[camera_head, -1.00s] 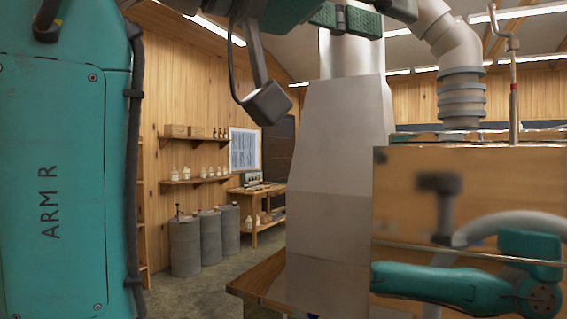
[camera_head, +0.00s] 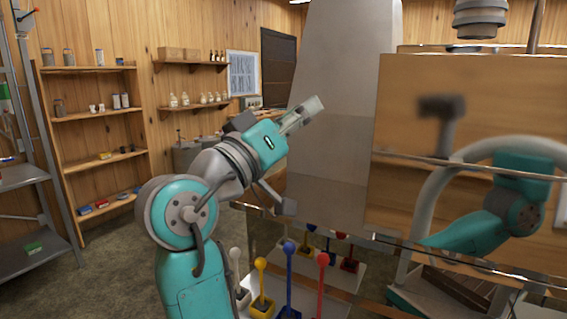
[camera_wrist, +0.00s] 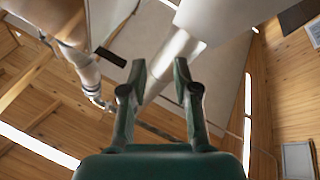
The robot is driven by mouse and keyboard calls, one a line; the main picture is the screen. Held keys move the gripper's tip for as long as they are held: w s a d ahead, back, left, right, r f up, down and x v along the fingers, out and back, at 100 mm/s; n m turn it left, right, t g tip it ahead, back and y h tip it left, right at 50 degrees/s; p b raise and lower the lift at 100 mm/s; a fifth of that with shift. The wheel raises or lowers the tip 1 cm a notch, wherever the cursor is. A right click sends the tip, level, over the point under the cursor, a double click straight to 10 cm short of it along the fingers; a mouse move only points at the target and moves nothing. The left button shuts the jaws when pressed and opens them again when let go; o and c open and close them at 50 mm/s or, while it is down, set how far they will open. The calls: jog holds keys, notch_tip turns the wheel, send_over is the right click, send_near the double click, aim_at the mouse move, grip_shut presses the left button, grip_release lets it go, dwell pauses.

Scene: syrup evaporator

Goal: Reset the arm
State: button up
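My teal and grey arm rises at the lower centre-left of the head view, bent at the elbow. Its forearm points up and to the right. My gripper (camera_head: 306,112) is at its end, in front of the tall grey metal stack and apart from it. In the wrist view, my gripper (camera_wrist: 160,72) points up toward the ceiling and pipes. Its two dark green fingers stand apart with nothing between them.
The shiny evaporator (camera_head: 440,110) fills the right side and mirrors my arm. White, yellow (camera_head: 261,280), blue (camera_head: 289,275) and red (camera_head: 322,285) handled tools stand low in front. Shelves (camera_head: 95,115) line the left wall, with open floor before them.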

jog(key=w+f+n+t+y, duration=0.2)
jog(key=f+n, duration=0.1)
jog(key=f, duration=0.5)
jog(key=w+f+n+t+y, duration=0.1)
jog(key=w+f+n+y, duration=0.15)
jog(key=f, duration=0.45)
jog(key=s+d+f+n+y, duration=0.2)
jog(key=s+f+y, duration=0.1)
jog(key=f, duration=0.8)
jog(key=s+d+f+n+y, duration=0.2)
jog(key=s+d+f+y, duration=0.15)
jog(key=f, duration=0.75)
jog(key=s+d+f+n+y, duration=0.2)
jog(key=s+f+y, duration=0.15)
jog(key=f, duration=0.75)
jog(key=s+d+f+m+g+y, duration=0.1)
jog(key=s+d+f, duration=0.1)
jog(key=s+f, duration=0.55)
jog(key=s+d+f+m+g+y, duration=0.1)
jog(key=s+d+f+g, duration=0.2)
jog(key=s, duration=0.8)
jog(key=s+d+r+m, duration=0.1)
jog(key=s+m, duration=0.2)
jog(key=s, duration=0.7)
jog(key=s+d+r+m+h, duration=0.1)
jog(key=s+d+m, duration=0.1)
jog(key=s, duration=0.9)
jog(key=shift+s+d+m, duration=0.2)
jog(key=shift+d+m, duration=0.05)
jog(key=shift+m, duration=0.3)
